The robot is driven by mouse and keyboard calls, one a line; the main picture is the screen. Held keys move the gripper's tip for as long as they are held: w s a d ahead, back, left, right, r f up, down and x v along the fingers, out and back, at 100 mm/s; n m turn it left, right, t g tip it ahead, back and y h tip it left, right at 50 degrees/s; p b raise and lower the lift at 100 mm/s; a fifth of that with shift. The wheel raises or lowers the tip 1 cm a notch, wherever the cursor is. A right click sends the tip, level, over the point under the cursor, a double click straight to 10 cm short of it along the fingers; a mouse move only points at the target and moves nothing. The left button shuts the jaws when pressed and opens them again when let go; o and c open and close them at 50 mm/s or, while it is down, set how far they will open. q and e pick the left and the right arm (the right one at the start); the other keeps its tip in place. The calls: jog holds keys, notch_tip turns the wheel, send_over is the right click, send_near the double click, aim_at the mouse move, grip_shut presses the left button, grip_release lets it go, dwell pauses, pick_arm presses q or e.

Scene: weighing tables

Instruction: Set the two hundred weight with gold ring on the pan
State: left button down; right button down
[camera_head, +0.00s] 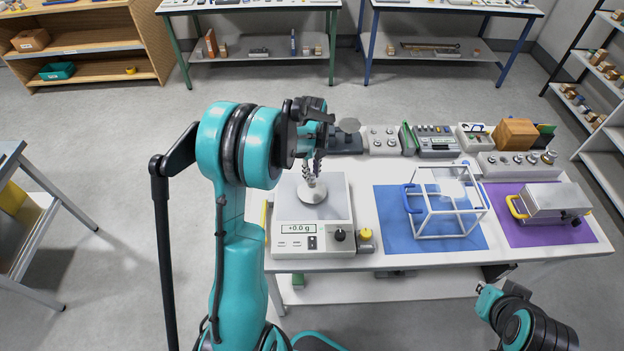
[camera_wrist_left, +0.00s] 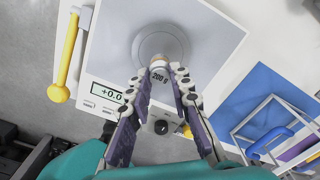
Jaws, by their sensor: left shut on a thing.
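The 200 g weight (camera_wrist_left: 158,76), with a "200 g" label and a gold-coloured band at its top, is between the fingertips of my left gripper (camera_head: 311,176) in the left wrist view. The gripper is shut on it, over the round metal pan (camera_head: 311,197) of the balance (camera_head: 283,230). The pan also shows in the left wrist view (camera_wrist_left: 178,41). The display reads +0.0 g. Whether the weight's base touches the pan is hard to tell. My right arm shows at the lower right in the head view; its fingers (camera_head: 490,296) are not clear.
A white-framed open box (camera_head: 446,237) with a blue handle stands on a blue mat (camera_head: 388,231). A metal case (camera_head: 555,201) with a yellow handle stands on a purple mat (camera_head: 505,228). A yellow knob (camera_head: 365,234) is beside the balance.

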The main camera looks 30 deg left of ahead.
aim_at(312, 175)
pick_arm(q)
notch_tip(312, 175, down, 3)
jog(key=shift+w+f, duration=0.1)
jog(key=shift+f, duration=0.05)
jog(key=shift+b, duration=0.35)
jog(key=shift+f, duration=0.2)
jog(key=c, duration=1.4)
grip_release()
jog(key=shift+o, duration=0.2)
jog(key=shift+r, duration=0.15)
